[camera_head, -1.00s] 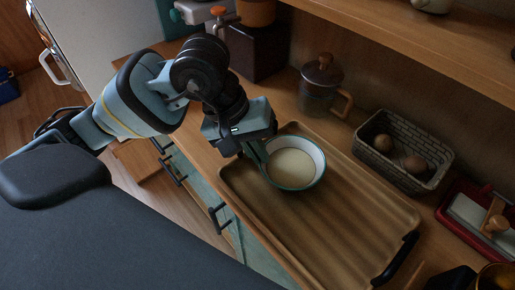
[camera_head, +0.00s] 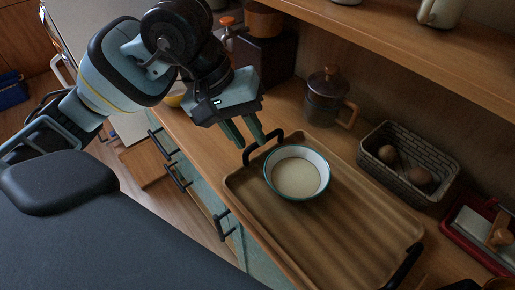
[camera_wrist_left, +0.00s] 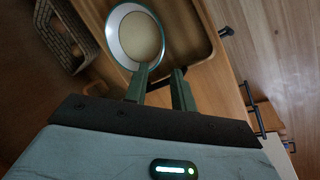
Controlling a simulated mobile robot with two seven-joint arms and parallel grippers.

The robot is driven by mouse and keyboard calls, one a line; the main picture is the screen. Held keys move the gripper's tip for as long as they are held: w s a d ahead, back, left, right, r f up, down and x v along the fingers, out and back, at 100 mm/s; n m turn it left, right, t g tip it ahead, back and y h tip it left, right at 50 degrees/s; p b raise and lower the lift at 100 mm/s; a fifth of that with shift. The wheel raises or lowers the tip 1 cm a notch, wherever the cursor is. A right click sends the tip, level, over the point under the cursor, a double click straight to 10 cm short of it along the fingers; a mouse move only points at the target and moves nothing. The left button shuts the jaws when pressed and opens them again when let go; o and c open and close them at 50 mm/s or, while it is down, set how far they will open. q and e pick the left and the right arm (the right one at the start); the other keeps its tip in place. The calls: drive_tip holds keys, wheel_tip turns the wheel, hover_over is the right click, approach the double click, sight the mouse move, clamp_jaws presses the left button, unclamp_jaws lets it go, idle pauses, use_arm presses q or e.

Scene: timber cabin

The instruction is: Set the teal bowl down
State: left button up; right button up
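The teal bowl (camera_head: 297,173) has a white inside, a teal rim and a pale content. It stands upright on the wooden tray (camera_head: 330,228), near the tray's far left end. My left gripper (camera_head: 246,138) is to the left of the bowl, apart from it, with its two fingers spread and nothing between them. In the left wrist view the bowl (camera_wrist_left: 137,37) lies just beyond the fingertips of the left gripper (camera_wrist_left: 164,78). My right gripper is not in view.
A wicker basket (camera_head: 397,173) with round brown items, a lidded glass jar with a wooden handle (camera_head: 328,97) and a red-edged tray (camera_head: 476,233) stand behind and to the right. A shelf (camera_head: 400,48) runs above. Black tray handles stick up at both ends.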

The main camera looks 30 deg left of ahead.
use_arm(q)
drive_tip(key=shift+v, duration=2.3)
